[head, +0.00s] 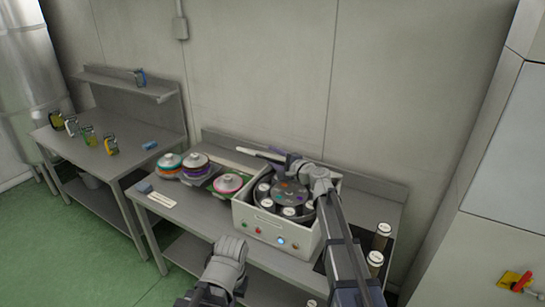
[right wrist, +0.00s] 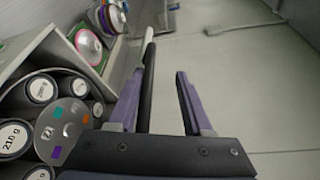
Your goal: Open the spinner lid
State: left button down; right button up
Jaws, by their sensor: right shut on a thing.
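The spinner (head: 246,218) is a pale box on the bench with lit buttons on its front. Its inside shows from above: a grey rotor disc (head: 289,191) with coloured patches and several white-capped jars around it.
Left of the spinner stand colourful disc stacks (head: 196,163) and (head: 228,184). Capped jars (head: 381,236) stand at the bench's right end. A second table (head: 125,132) at left holds several small items. A wall is close behind the bench.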

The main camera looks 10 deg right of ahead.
jog(key=v, duration=0.7)
jog(key=shift+s+p, duration=0.2)
jog(key=shift+p, duration=0.2)
jog(key=shift+d, duration=0.1)
jog(key=p+v, duration=0.1)
jog(key=v, duration=0.8)
dwell(0.3)
dwell(0.4)
